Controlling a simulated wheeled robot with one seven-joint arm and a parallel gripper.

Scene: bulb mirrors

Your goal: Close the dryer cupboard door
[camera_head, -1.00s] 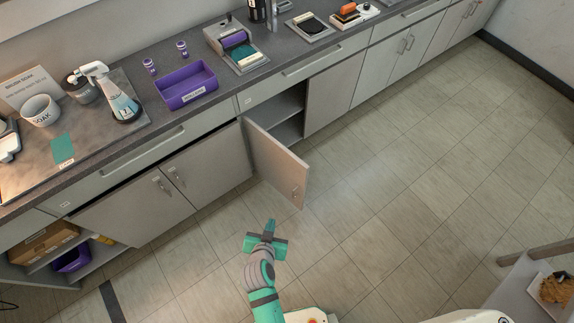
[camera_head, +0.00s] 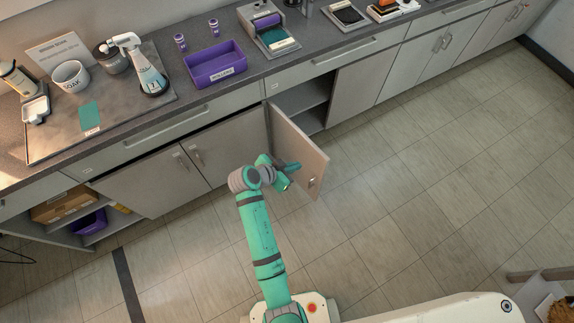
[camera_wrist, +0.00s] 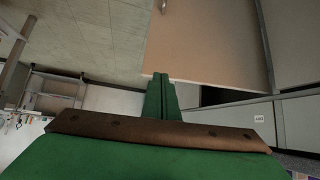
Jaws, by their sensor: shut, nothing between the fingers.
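The open cupboard door (camera_head: 300,149) swings out from the counter front, its handle (camera_head: 312,182) near the free lower corner. It stands wide open beside the dark cupboard opening (camera_head: 300,101). My gripper (camera_head: 294,167) is shut and empty, at the left face of the door, low toward its free end. Whether it touches cannot be told. In the wrist view, my shut fingers (camera_wrist: 161,95) point at the door panel (camera_wrist: 210,40), and the handle (camera_wrist: 163,7) shows at the top.
The counter (camera_head: 215,100) runs along the back with a purple bin (camera_head: 215,68), a spray bottle (camera_head: 150,78) and a tray (camera_head: 120,115). Another open cupboard (camera_head: 85,212) is at the lower left. The floor (camera_head: 420,180) to the right is clear.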

